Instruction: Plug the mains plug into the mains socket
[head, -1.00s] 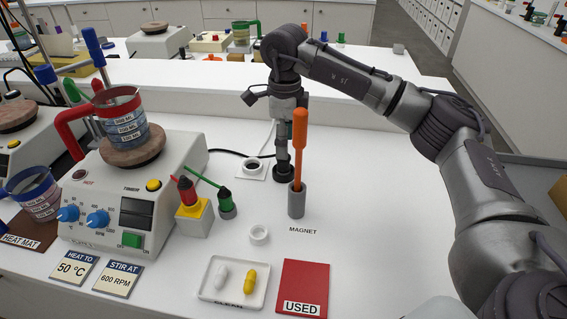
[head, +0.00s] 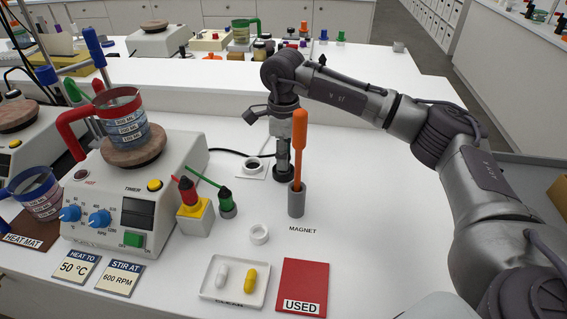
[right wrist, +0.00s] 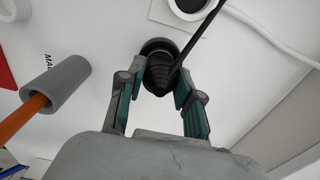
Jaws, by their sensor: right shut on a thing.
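The mains plug (right wrist: 160,73) is a dark, ribbed, round piece with a wide black end, held between the two fingers of my right gripper (right wrist: 157,85). In the head view the plug (head: 283,171) shows as a dark upright shape under the gripper, partly behind the orange stirrer handle. I cannot tell if it touches the bench. My left gripper is out of view.
An orange-handled rod (head: 299,150) stands in a grey holder (head: 296,202) close in front of the plug. A black cable (head: 228,152) runs from the hotplate (head: 175,200) toward the socket area. The bench right of the holder is clear.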

